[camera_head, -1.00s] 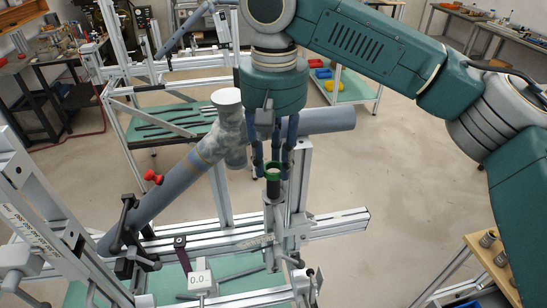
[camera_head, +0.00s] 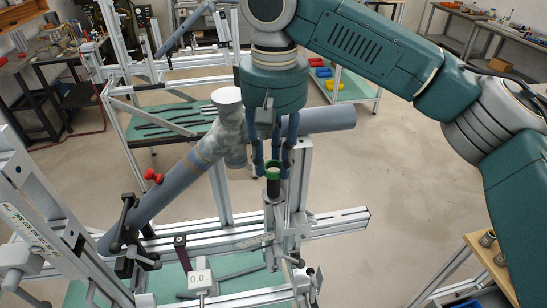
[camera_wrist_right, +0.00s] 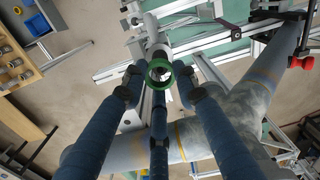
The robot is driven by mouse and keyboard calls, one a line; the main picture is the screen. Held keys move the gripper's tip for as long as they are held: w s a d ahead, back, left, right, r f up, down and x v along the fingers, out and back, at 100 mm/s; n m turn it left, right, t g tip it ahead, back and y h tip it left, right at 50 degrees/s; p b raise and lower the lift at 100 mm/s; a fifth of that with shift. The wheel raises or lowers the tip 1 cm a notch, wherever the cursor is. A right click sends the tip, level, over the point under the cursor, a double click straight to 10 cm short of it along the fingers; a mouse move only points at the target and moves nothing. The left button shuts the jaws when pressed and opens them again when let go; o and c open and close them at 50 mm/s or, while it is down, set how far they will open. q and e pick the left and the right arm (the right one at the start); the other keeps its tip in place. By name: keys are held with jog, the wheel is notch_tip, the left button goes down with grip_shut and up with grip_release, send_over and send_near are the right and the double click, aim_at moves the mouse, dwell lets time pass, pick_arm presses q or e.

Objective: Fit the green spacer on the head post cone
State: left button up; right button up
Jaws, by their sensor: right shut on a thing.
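The green spacer (camera_head: 273,177) is a small ring between the blue fingers of my right gripper (camera_head: 272,166). In the right wrist view the spacer (camera_wrist_right: 151,84) lies between the fingertips of the right gripper (camera_wrist_right: 160,78). My right gripper is shut on it. The head post (camera_head: 273,190) is dark and upright directly under the ring. How far down the cone the ring sits I cannot tell. My left gripper is not in view.
A grey frame tube (camera_head: 172,183) slants beside the post, held by a dark clamp (camera_head: 125,228). Aluminium rails (camera_head: 338,222) lie around the post base. Bare floor (camera_head: 400,190) lies to the right.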

aim_at(273, 182)
jog(key=shift+f+b, duration=0.45)
jog(key=shift+f, duration=2.65)
dwell(0.3)
jog(key=o, duration=0.9)
jog(key=shift+o, duration=0.2)
notch_tip(273, 182, up, 12)
jog(key=shift+r, duration=0.1)
